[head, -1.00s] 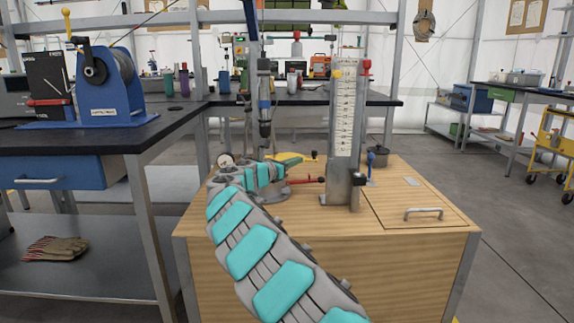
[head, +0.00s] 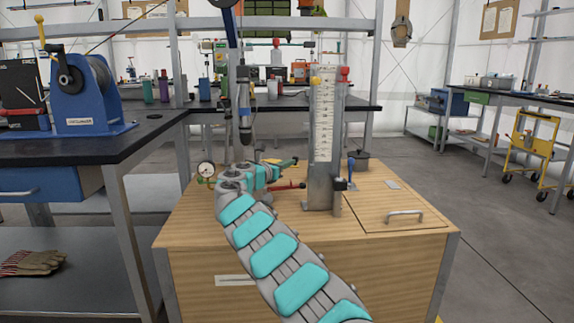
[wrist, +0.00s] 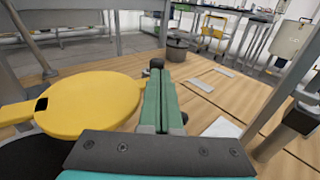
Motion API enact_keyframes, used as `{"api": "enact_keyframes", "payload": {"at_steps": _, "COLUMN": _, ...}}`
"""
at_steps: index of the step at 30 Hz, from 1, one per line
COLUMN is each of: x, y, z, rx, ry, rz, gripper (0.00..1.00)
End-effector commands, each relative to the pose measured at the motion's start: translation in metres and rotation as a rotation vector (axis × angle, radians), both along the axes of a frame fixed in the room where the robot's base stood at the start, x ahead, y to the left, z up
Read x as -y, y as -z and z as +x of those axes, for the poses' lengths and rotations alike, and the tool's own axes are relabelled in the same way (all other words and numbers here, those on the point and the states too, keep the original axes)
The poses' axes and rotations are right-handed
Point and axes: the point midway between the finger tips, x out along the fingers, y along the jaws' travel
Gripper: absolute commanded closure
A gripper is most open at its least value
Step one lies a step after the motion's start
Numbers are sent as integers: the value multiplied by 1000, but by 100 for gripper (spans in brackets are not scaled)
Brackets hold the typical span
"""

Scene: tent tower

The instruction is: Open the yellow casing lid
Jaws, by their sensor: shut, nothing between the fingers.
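The yellow casing lid (wrist: 95,102) is a flat round disc with a small black square mark, left of my fingers in the wrist view. A dark round shape (wrist: 22,158) shows partly at its lower left; I cannot tell whether the lid covers it. My gripper (wrist: 158,92) has its green fingers pressed together and empty, pointing forward low over the wooden bench, close beside the lid's right edge. I cannot tell whether they touch. In the head view my gripper (head: 285,163) is behind the measuring column's left side, and my arm hides most of the lid.
A metal measuring column (head: 321,140) stands right of my gripper, with a red lever (head: 290,186) beside it. A gauge (head: 206,169) is at the left. A dark pot (wrist: 178,45) stands ahead. The bench's right part, with a handled panel (head: 400,216), is mostly clear.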

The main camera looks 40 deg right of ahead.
Motion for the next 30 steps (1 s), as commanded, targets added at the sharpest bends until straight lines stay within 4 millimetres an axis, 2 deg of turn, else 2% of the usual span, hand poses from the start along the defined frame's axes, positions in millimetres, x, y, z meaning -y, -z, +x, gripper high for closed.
{"api": "enact_keyframes", "payload": {"at_steps": 8, "x": 1, "y": -1, "z": 2, "rx": 1, "ry": -17, "rz": -4, "gripper": 100}}
{"api": "enact_keyframes", "payload": {"at_steps": 14, "x": 13, "y": -3, "z": 8, "rx": 0, "ry": -89, "rz": -9, "gripper": 100}}
{"api": "enact_keyframes", "payload": {"at_steps": 30, "x": 48, "y": 1, "z": 42, "rx": 3, "ry": -404, "rz": 2, "gripper": 100}}
